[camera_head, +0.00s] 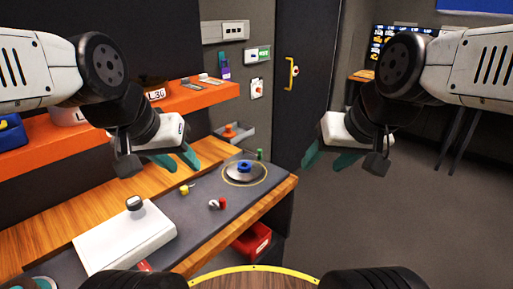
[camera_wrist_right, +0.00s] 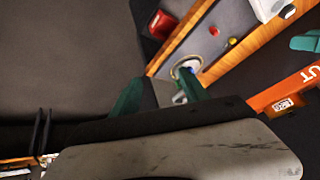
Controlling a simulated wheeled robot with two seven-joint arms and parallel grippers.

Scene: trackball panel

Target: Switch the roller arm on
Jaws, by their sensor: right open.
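A dark panel (camera_head: 215,187) lies in the wooden bench. It carries a grey disc with a blue knob (camera_head: 244,166), a yellow knob (camera_head: 184,189), a small part with red and white ends (camera_head: 217,204), and a white box (camera_head: 125,238) with a black knob (camera_head: 134,203). I cannot tell which of these is the roller arm. My left gripper (camera_head: 178,160) is open and empty above the bench's back part. My right gripper (camera_head: 329,162) is open and empty, right of the bench over the floor. In the right wrist view the blue knob (camera_wrist_right: 191,65) shows beyond its fingers (camera_wrist_right: 160,95).
An orange shelf (camera_head: 200,97) runs along the wall behind the bench. A red bin (camera_head: 252,241) stands below the bench's right end. A dark door with a yellow handle (camera_head: 291,73) is behind. The floor (camera_head: 400,220) on the right is clear.

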